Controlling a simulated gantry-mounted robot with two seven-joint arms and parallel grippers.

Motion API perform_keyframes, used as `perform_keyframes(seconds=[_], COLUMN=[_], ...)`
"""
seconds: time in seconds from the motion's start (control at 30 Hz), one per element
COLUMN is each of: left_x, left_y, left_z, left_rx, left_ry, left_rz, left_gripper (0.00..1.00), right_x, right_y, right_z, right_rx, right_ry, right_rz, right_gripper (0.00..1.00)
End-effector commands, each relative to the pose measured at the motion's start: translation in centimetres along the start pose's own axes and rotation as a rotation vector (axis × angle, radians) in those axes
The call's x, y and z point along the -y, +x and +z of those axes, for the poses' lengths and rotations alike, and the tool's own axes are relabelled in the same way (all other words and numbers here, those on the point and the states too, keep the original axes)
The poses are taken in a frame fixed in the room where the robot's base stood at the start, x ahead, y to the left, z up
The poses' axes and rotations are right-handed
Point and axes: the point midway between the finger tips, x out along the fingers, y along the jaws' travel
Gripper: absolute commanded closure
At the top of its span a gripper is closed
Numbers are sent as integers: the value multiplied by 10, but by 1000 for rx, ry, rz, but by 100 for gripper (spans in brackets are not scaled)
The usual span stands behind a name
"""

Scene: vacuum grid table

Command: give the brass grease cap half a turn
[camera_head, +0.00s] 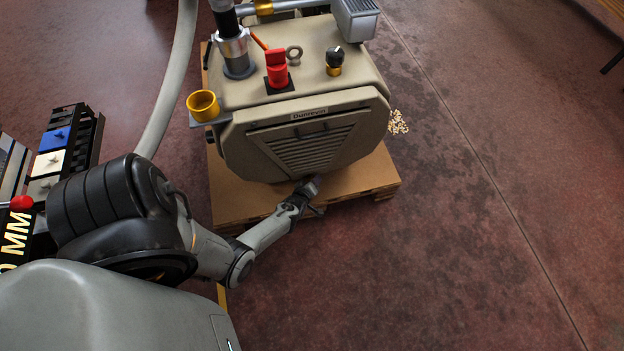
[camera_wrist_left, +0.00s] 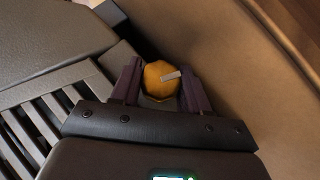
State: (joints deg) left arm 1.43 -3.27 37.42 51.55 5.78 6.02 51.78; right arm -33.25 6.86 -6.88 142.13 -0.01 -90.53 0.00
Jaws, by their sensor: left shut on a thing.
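The brass grease cap (camera_wrist_left: 160,76) shows in the left wrist view as a rounded yellow-orange knob with a pale white mark lying across its right side. My left gripper (camera_wrist_left: 161,88) has one finger on each side of it and is shut on it. In the head view my left gripper (camera_head: 311,187) reaches to the lower front of the beige pump housing (camera_head: 245,150), below its slatted grille. The cap itself is hidden there. My right gripper is not in view.
The pump stands on a wooden pallet (camera_head: 230,193). On it are a red valve (camera_head: 277,72), a black knob (camera_head: 335,57) and an open yellow cup (camera_head: 203,105). A grey hose (camera_head: 172,85) runs at left.

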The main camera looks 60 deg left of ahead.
Motion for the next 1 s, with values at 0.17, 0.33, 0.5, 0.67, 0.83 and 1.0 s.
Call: perform_keyframes(seconds=[0.17, 0.33, 0.5, 0.67, 0.83, 1.0], left_x=[-1, 0, 1, 2, 3, 3], left_y=[-1, -1, 0, 0, 0, 0], left_z=[1, 1, 2, 2, 2, 2], left_rx=[7, 9, 9, 10, 10, 11], left_ry=[75, 125, 151, 158, 158, 158], left_rz=[-86, -141, -169, -178, -178, -178], left_gripper=[85, 85, 85, 85, 85, 46], right_x=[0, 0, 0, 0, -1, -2], right_y=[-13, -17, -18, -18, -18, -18], right_z=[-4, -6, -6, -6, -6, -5], right_rx=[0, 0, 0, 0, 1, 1], right_ry=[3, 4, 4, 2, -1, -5], right_rz=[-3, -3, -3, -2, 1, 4], right_gripper=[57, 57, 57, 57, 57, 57])
